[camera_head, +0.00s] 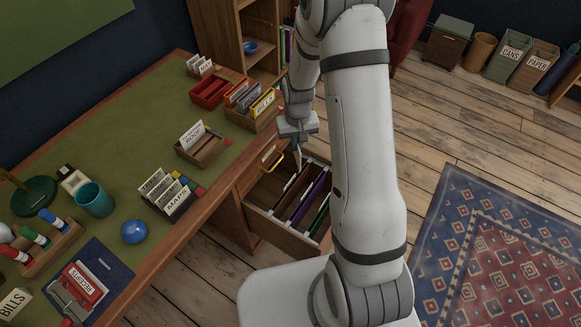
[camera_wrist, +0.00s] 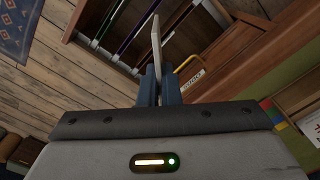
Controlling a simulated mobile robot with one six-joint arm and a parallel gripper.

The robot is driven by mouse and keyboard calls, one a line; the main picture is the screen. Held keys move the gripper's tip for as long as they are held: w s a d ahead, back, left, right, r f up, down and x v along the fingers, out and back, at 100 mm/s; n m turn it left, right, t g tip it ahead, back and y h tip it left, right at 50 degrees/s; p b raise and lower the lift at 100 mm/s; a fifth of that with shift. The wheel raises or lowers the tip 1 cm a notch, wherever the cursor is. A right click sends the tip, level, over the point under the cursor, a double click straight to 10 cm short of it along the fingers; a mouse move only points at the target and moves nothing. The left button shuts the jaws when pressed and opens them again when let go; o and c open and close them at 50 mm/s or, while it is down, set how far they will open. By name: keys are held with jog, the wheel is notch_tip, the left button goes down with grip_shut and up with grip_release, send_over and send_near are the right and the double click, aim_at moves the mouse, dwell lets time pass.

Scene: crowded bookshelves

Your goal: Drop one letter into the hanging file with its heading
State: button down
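A thin pale letter (camera_wrist: 156,42), seen nearly edge-on, is held upright between the blue fingers of my gripper (camera_wrist: 158,88). Its heading cannot be read. In the head view the letter (camera_head: 297,157) hangs below my gripper (camera_head: 297,137), above the far part of an open wooden drawer (camera_head: 282,236). The drawer holds hanging files: a dark one (camera_head: 290,190), a purple one (camera_head: 307,197) and a green one (camera_head: 320,217). Their headings are not readable. In the wrist view the drawer's files (camera_wrist: 128,32) lie beyond the letter, which is apart from them.
A yellow handle (camera_head: 273,160) sticks out beside the drawer.

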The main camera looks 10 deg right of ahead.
jog(key=w+f+n+b, duration=0.3)
jog(key=f+n+b, duration=0.7)
jog(key=n+b, duration=0.2)
jog(key=w+f+n+b, duration=0.3)
jog(key=f+n+b, duration=0.8)
jog(key=n+b, duration=0.2)
jog(key=shift+f+n, duration=0.3)
jog(key=shift+n, duration=0.7)
jog(key=shift+w, duration=0.15)
jog(key=shift+f+b, duration=0.3)
jog(key=shift+f, duration=0.35)
jog(key=shift+a+f, duration=0.1)
jog(key=shift+f, duration=0.05)
jog(key=shift+f+b, duration=1.55)
jog(key=shift+f, duration=0.85)
jog(key=c, duration=1.6)
grip_release()
